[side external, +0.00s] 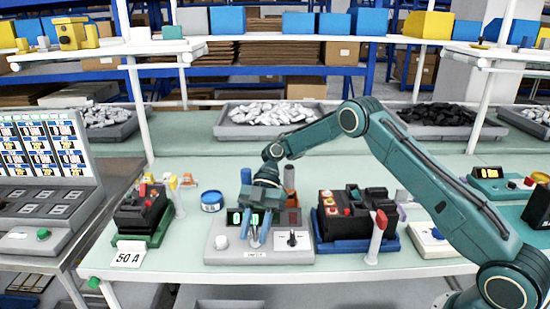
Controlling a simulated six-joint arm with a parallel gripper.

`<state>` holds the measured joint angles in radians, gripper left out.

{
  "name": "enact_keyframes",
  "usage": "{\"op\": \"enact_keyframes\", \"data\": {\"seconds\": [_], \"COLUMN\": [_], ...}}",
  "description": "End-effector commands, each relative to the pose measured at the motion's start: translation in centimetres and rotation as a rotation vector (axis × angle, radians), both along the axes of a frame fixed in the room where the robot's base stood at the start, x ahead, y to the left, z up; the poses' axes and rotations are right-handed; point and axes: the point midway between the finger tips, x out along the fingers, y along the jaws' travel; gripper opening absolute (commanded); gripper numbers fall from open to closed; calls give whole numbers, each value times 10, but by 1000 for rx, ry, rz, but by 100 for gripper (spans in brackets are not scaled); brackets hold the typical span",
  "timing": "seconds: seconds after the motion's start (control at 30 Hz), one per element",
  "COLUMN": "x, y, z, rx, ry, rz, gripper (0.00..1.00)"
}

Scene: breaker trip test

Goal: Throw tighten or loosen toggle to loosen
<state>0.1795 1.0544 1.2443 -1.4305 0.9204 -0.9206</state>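A grey control box (230,255) stands on the bench in the middle of the side external view. It carries a white round knob (221,242) at left, lit green displays, and a white plate with a small dark toggle (292,237) at right. The toggle looks near upright; which way it is thrown is too small to tell. My gripper (256,241) points down over the middle of the box, left of the toggle and apart from it. Its fingers hide part of the box's face. Their gap and any contact with the box are unclear.
A black breaker in a blue tray (345,246) stands right of the box, with a red-topped post (375,238) in front. Another breaker in a green tray (142,236) and a "50 A" card (129,255) are at left. A blue tin (212,201) is behind.

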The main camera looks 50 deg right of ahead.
Motion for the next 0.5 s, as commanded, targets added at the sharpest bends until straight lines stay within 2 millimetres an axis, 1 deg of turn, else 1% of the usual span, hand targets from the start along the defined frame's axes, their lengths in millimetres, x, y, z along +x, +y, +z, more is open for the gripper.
{"op": "enact_keyframes", "data": {"seconds": [0.5], "x": [-4], "y": [3], "z": [1], "rx": [-68], "ry": [-66], "rz": [1], "gripper": [35]}}
